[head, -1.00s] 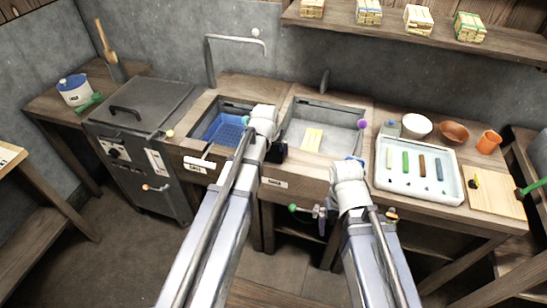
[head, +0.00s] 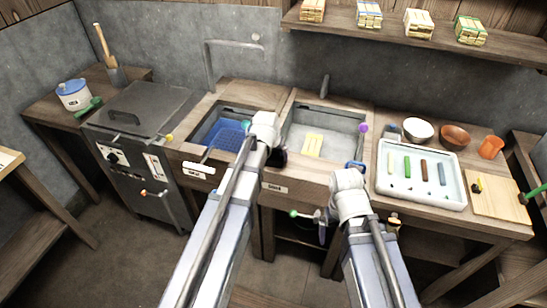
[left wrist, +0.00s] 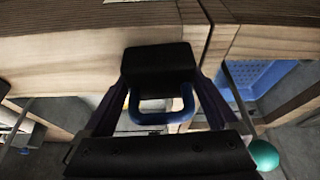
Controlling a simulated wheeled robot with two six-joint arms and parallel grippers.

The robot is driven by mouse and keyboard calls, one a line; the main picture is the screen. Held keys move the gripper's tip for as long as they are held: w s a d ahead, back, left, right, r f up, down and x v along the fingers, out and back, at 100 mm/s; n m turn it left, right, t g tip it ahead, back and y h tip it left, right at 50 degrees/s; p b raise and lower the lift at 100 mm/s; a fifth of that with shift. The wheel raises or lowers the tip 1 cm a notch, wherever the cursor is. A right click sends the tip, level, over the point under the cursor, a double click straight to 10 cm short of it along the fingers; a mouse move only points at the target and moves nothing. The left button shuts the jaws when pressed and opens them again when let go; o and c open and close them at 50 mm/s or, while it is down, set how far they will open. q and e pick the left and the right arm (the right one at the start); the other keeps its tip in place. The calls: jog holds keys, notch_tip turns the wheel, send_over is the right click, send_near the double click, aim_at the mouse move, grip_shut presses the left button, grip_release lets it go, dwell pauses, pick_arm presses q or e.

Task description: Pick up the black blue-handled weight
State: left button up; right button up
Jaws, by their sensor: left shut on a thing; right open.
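The black weight (left wrist: 158,62) shows in the left wrist view with its blue handle (left wrist: 160,116) toward my palm. My left gripper (left wrist: 162,95) has one finger on each side of it and is shut on it. In the head view my left gripper (head: 279,158) is at the front of the wooden sink counter, and a dark shape shows at its tip; the weight is hard to make out there. My right gripper (head: 356,167) is open at the counter's front, left of the white tray, with its fingers mostly hidden by my arm.
The left basin holds a blue basket (head: 228,136). A white tray (head: 448,192) with coloured bars, bowls (head: 418,130), an orange cup (head: 491,147) and a board (head: 496,199) fill the right counter. A grey lidded machine (head: 140,150) stands left.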

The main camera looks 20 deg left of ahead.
pick_arm(q)
grip_shut()
jog(key=shift+r, duration=0.1)
